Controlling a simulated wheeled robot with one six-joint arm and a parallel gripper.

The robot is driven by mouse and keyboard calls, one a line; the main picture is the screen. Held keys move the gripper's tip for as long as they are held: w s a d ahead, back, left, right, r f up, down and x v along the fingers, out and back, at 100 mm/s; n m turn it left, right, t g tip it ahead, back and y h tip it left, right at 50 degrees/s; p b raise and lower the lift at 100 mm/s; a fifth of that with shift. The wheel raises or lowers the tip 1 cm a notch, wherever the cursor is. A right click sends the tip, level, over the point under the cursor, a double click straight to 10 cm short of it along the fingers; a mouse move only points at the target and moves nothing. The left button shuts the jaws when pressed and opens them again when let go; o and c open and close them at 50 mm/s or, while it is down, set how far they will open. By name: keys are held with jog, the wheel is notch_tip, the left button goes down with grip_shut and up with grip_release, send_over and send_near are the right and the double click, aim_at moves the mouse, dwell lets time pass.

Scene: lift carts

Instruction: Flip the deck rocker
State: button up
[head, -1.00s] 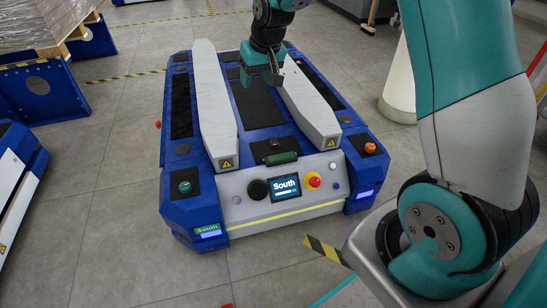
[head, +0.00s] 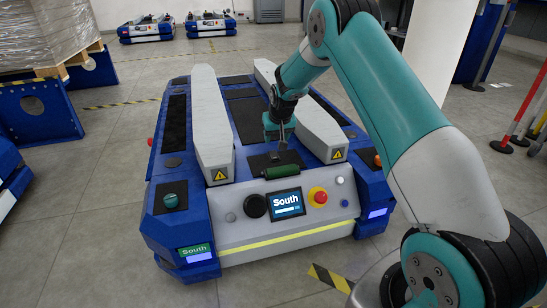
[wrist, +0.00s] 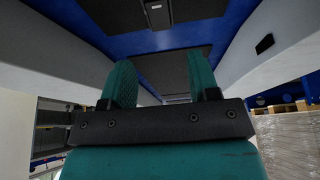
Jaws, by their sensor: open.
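The cart labelled South (head: 285,225) is blue with a pale front panel. The deck rocker (head: 275,157) looks like a small dark switch on a black plate near the deck's front edge, between two pale rails. My gripper (head: 281,143) is just above and behind it, pointing down, and partly covers that area. In the wrist view my gripper (wrist: 163,78) shows two green fingers spread apart with nothing between them. A small grey fitting, seemingly the rocker (wrist: 157,8), is at the top edge, beyond the fingers. I cannot tell which way it is tipped.
The pale rails (head: 212,125) (head: 312,128) stand up on both sides of my gripper. The front panel has a red button (head: 318,197), a black knob (head: 255,205) and a screen (head: 287,204).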

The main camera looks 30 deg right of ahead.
aim_at(273, 153)
jog(key=b+x, duration=0.3)
jog(key=x, duration=0.5)
jog(key=shift+w+f+b, duration=0.2)
jog(key=shift+f+b, duration=0.15)
jog(key=shift+b, duration=0.05)
